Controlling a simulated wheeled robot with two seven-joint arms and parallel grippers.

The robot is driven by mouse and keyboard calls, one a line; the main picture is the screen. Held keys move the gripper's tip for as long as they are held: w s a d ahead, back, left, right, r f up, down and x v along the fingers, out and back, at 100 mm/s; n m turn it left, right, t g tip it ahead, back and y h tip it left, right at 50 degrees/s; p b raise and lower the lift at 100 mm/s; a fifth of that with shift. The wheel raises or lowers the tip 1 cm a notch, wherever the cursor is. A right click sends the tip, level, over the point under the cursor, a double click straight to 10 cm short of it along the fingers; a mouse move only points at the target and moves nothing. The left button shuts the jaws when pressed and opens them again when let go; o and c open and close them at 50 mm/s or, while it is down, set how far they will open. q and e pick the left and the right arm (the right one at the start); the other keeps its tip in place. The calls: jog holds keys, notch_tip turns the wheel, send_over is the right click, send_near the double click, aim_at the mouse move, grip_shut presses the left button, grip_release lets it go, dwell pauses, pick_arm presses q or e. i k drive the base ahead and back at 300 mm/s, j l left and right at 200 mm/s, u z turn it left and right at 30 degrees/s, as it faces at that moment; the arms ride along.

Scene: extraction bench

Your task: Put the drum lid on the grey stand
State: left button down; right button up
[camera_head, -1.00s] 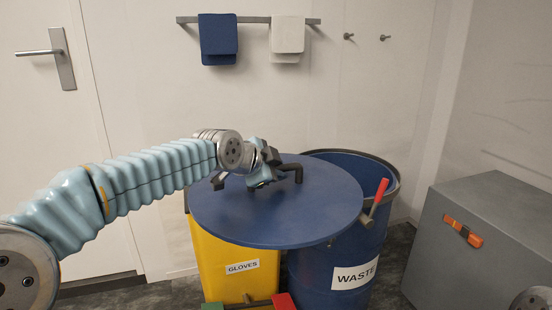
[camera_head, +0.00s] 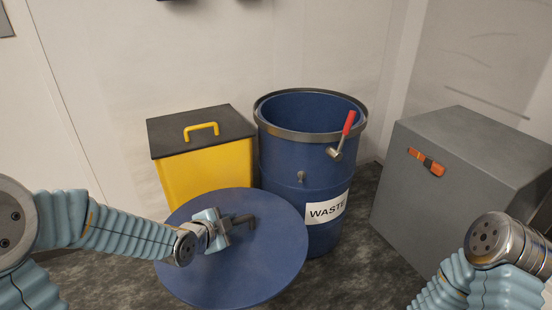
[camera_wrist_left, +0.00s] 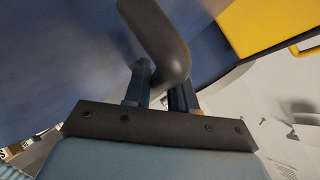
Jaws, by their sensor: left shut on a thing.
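The drum lid (camera_head: 275,265) is a round blue disc with a dark bent handle (camera_head: 240,219). My left gripper (camera_head: 226,226) is shut on that handle and holds the lid in front of the yellow bin and the drum. In the left wrist view the dark handle (camera_wrist_left: 158,35) passes between the fingers (camera_wrist_left: 160,90), above the blurred blue lid (camera_wrist_left: 60,60). A grey box (camera_head: 440,190) at the right is the only grey block in view and may be the grey stand. Of my right arm only a link shows at lower right; its gripper is out of view.
The open blue WASTE drum (camera_head: 280,175) has a metal rim ring and a red-handled lever (camera_head: 348,125). A yellow bin (camera_head: 215,170) with a dark lid stands left of it. The grey box has an orange fitting (camera_head: 427,161) on its side. Its top (camera_head: 480,140) looks clear.

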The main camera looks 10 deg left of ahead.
aim_at(477, 138)
jog(key=z, duration=1.4)
